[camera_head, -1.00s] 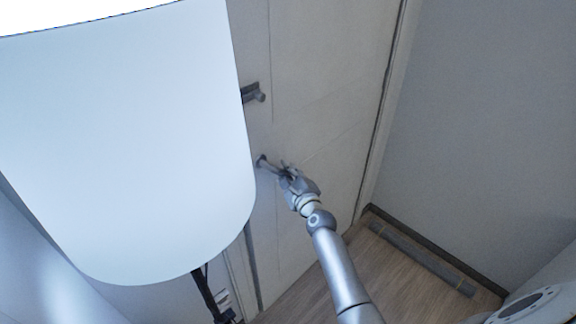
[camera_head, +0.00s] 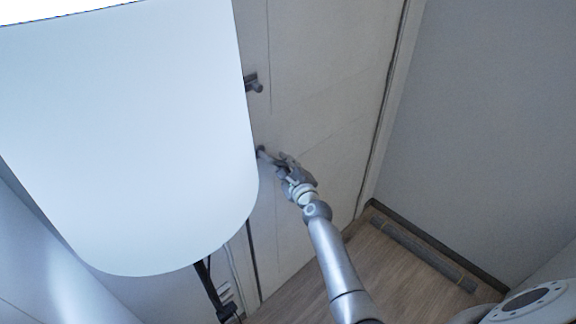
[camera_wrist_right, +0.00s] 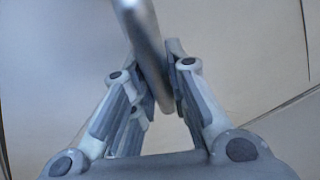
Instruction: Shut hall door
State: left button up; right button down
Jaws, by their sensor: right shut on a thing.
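The hall door (camera_head: 325,95) is a pale panel running up the middle of the head view. Its lever handle (camera_head: 261,151) sticks out near the lampshade's right edge. My right gripper (camera_head: 277,162) is at the handle. In the right wrist view my right gripper (camera_wrist_right: 160,92) has its fingers on both sides of the grey handle bar (camera_wrist_right: 143,35), shut on it. The door's left part is hidden behind the lampshade, so I cannot tell how far it stands open. My left gripper is not in view.
A large white lampshade (camera_head: 125,140) fills the left of the head view. A second dark metal fitting (camera_head: 253,84) sits higher on the door. Wood floor (camera_head: 400,270) shows at lower right, with a grey strip (camera_head: 425,255) along the grey wall (camera_head: 490,120).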

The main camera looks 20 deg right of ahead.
jog(key=c, duration=1.4)
grip_release()
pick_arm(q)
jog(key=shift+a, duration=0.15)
pick_arm(e)
jog(key=s, duration=0.8)
jog(key=s+r, duration=0.1)
jog(key=s, duration=0.3)
jog(key=shift+a, duration=0.35)
